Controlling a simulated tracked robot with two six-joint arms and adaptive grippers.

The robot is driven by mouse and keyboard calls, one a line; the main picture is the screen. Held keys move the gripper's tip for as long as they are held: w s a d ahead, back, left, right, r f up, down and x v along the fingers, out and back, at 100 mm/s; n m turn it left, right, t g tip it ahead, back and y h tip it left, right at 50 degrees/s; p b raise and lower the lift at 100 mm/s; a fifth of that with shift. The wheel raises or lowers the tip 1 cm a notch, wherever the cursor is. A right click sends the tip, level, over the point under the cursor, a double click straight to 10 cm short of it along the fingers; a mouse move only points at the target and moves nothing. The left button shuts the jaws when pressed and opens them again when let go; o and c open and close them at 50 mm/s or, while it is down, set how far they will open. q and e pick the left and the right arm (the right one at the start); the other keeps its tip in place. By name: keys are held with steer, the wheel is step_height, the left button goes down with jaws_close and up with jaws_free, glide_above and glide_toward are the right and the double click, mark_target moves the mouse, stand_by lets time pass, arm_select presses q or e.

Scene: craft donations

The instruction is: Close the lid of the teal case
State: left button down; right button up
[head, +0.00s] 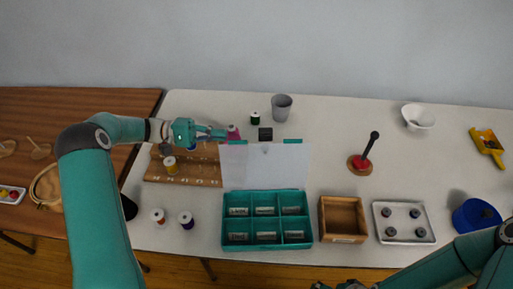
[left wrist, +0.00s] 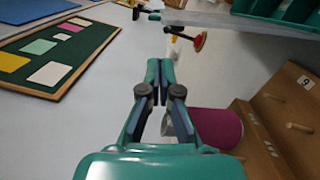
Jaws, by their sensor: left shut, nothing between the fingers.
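The teal case (head: 266,247) stands on the white table with its lid (head: 266,165) open. The lid is a pale panel raised behind the compartments, with two teal tabs on its far edge. My left gripper (head: 224,133) is shut and empty, close to the lid's far left corner; I cannot tell if they touch. In the left wrist view the shut fingers (left wrist: 157,75) point toward the table, and part of the case (left wrist: 292,12) shows at the top right. My right gripper (head: 338,286) is barely in view at the bottom edge; its fingers are not clear.
A wooden peg rack (head: 200,180) and a magenta spool (left wrist: 215,128) are close to my left gripper. A grey cup (head: 281,107), a green spool (head: 255,118) and a black block (head: 265,134) stand behind the lid. A wooden box (head: 343,220) is right of the case.

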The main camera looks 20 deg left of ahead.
mark_target(256, 145)
arm_select(q)
steer(key=w+d+f, duration=0.2)
steer(key=d, duration=0.7)
steer(key=shift+w+d+f, duration=0.2)
steer(key=shift+d+f, duration=0.2)
arm_select(e)
steer(key=shift+w+f, duration=0.1)
steer(key=shift+f, duration=0.25)
arm_select(q)
steer(key=shift+d, duration=0.15)
arm_select(e)
steer(key=shift+f, duration=0.15)
